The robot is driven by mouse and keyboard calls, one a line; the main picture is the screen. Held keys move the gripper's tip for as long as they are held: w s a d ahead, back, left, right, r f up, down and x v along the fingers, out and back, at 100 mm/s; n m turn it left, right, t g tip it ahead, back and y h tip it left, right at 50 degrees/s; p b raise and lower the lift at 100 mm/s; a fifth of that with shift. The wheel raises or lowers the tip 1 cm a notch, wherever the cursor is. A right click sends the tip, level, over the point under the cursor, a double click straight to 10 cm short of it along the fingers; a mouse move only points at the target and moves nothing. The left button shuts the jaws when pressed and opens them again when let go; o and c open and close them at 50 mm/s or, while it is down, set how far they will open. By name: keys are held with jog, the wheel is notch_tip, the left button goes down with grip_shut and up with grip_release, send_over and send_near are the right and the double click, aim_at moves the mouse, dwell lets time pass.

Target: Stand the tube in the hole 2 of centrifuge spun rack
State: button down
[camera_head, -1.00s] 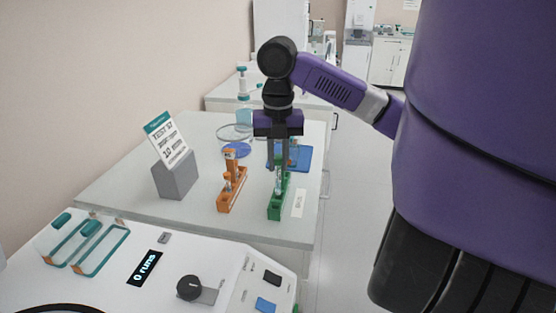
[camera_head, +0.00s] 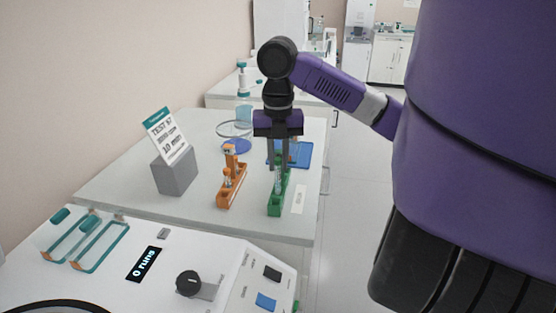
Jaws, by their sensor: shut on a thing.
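The green rack (camera_head: 275,209) stands on the white bench, near its right side; I cannot read a name on it. My gripper (camera_head: 279,170) points straight down over this rack. Its fingers are shut on a tube (camera_head: 278,186), which is upright and small in view. The tube's lower end is at the green rack, but I cannot tell how deep it sits or in which hole. The orange rack (camera_head: 224,200) stands to the left and holds at least one tube (camera_head: 227,172).
A grey block with a sign (camera_head: 175,175) stands left of the racks. A blue tray (camera_head: 303,155) and a blue disc (camera_head: 236,146) lie behind. A white machine (camera_head: 205,265) reading "0 runs" is in front. A white label (camera_head: 299,199) lies right of the green rack.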

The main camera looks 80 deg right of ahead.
jog(key=shift+f, duration=0.1)
jog(key=shift+f+b, duration=0.3)
jog(key=shift+f, duration=0.05)
jog(key=shift+f, duration=0.2)
jog(key=c, duration=1.3)
grip_release()
jog(key=shift+o, duration=0.2)
jog(key=shift+r, duration=0.1)
notch_tip(320, 180, up, 8)
jog(key=shift+f, duration=0.15)
